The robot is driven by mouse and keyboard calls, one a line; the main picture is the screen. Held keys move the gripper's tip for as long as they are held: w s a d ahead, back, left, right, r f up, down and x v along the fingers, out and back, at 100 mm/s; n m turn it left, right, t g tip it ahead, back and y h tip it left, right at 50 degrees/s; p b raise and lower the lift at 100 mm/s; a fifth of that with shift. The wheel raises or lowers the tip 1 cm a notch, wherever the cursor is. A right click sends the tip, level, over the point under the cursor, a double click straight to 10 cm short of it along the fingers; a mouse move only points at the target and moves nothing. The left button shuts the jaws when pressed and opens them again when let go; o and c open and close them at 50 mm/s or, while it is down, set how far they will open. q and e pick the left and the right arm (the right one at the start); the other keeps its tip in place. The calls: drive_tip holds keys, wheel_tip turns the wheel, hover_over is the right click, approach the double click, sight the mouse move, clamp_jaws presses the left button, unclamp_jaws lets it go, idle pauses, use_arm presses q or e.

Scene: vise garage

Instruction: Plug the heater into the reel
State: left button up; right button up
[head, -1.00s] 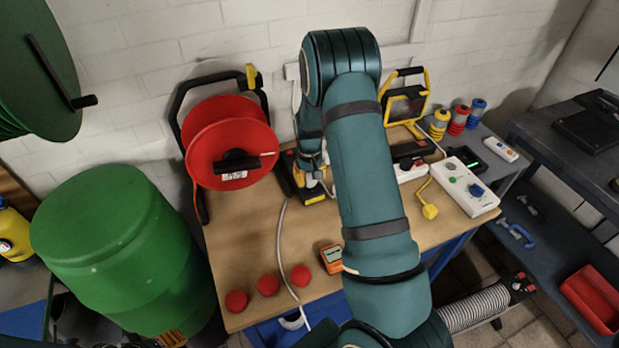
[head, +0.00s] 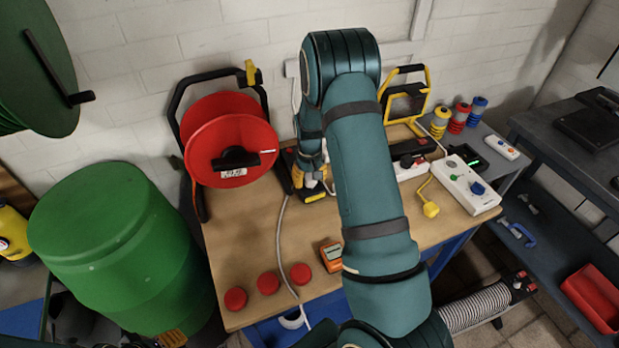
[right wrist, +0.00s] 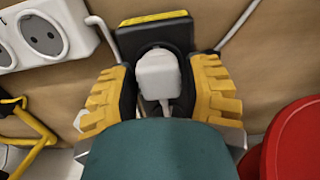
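The red cable reel (head: 225,130) stands upright in its black frame at the back left of the workbench; part of it shows at the lower right of the right wrist view (right wrist: 297,145). My right gripper (head: 315,182) is low over the bench, right of the reel. In the right wrist view its yellow fingers (right wrist: 160,85) stand on both sides of a white plug (right wrist: 158,75), apparently touching it. A black block with a yellow strip (right wrist: 157,30) lies just beyond the plug. A white cable (head: 279,235) runs to the bench's front edge. I cannot identify the heater.
A white power strip (head: 410,168), a yellow work lamp (head: 405,100) and a white box (head: 465,185) stand right of my arm. Red round pieces (head: 268,283) and an orange meter (head: 331,256) lie at the front. A green barrel (head: 110,250) stands left of the bench.

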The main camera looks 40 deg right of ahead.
drive_tip(key=shift+o, duration=0.6)
wheel_tip(320, 180, up, 12)
idle(0.8)
